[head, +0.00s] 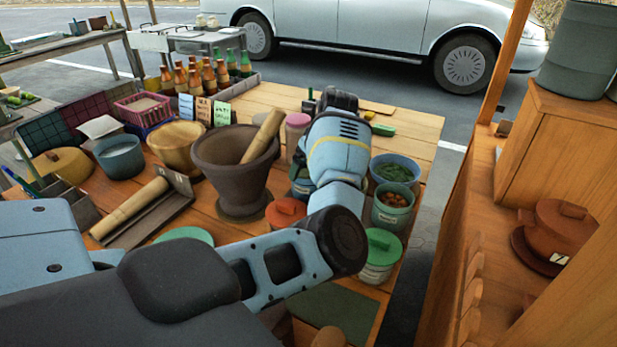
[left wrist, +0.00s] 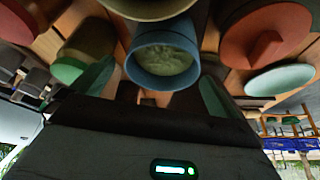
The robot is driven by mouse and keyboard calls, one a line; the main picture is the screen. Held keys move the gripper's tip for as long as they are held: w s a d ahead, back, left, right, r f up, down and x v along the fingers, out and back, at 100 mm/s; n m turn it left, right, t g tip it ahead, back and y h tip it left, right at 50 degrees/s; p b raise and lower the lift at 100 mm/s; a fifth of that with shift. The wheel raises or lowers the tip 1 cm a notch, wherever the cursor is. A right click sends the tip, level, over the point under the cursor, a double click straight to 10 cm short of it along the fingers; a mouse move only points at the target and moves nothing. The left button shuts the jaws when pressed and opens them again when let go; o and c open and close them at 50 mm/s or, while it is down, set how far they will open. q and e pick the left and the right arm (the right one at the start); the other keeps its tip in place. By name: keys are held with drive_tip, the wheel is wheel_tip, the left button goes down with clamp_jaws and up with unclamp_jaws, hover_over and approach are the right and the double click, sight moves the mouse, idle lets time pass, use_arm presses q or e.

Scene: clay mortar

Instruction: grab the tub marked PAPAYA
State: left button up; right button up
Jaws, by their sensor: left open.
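Several small tubs stand on the wooden stall table, but I cannot read the word PAPAYA on any label. In the left wrist view my left gripper (left wrist: 157,74) is open, with a blue tub (left wrist: 135,66) of pale green contents between or just beyond its fingers. I cannot tell whether they touch it. In the head view my left arm hides the fingers and most of what lies under them. A labelled green tub with reddish contents (head: 391,216), a blue bowl of green contents (head: 395,172) and a green-lidded tub (head: 377,272) stand right of the arm. My right gripper is out of view.
An orange-lidded tub (head: 285,212) and a large brown mortar (head: 226,180) with a pestle (head: 263,137) stand left of my forearm. A pink-lidded jar (head: 298,122) and bottles (head: 208,78) stand farther back. The table's far right corner (head: 415,130) is mostly clear.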

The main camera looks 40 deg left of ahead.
sight(307, 174)
use_arm(q)
drive_tip(key=x, duration=0.5)
drive_tip(key=shift+s, duration=0.15)
drive_tip(key=shift+c, duration=0.3)
drive_tip(key=shift+r, duration=0.1)
drive_tip(key=c, duration=1.1)
wheel_tip(307, 174, up, 10)
drive_tip(key=shift+r, duration=0.1)
